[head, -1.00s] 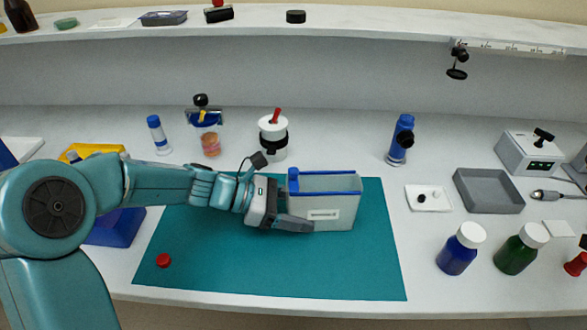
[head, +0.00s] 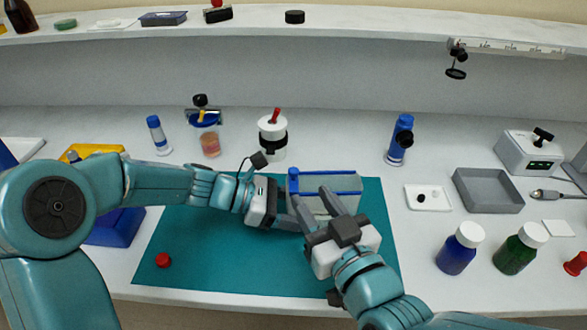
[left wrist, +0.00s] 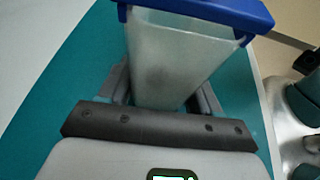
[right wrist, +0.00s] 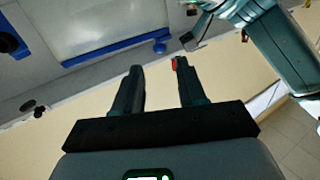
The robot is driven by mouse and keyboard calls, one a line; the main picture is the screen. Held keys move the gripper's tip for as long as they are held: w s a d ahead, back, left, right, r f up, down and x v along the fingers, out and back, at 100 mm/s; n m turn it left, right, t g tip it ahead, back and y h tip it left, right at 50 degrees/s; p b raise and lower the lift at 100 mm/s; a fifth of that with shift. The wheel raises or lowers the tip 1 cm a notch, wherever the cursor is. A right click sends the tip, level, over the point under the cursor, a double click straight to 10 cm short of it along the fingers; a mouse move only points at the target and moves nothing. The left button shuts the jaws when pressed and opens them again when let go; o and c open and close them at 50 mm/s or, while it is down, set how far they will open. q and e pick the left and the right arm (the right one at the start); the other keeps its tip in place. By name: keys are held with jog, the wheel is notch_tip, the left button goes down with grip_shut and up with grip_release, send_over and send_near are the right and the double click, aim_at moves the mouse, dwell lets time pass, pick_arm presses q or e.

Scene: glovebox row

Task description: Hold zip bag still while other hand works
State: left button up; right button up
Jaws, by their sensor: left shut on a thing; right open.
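The zip bag (head: 340,204) is a pale, translucent pouch standing on the teal mat (head: 210,255), with a blue zip (head: 330,173) along its top. My left gripper (head: 283,216) is shut on its left side; the left wrist view shows the bag (left wrist: 165,62) between the fingers (left wrist: 164,92).
A red cap (head: 163,260) lies on the mat's left part. A white-lidded jar (head: 272,135) stands behind the mat. A grey tray (head: 488,190), a blue bottle (head: 460,248) and a green bottle (head: 521,248) are at the right. The mat's front left is mostly clear.

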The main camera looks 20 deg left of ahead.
aim_at(296, 174)
jog(key=x, duration=0.8)
jog(key=shift+w+a, duration=0.25)
jog(key=shift+a, duration=0.05)
grip_shut()
jog(key=shift+d, duration=0.1)
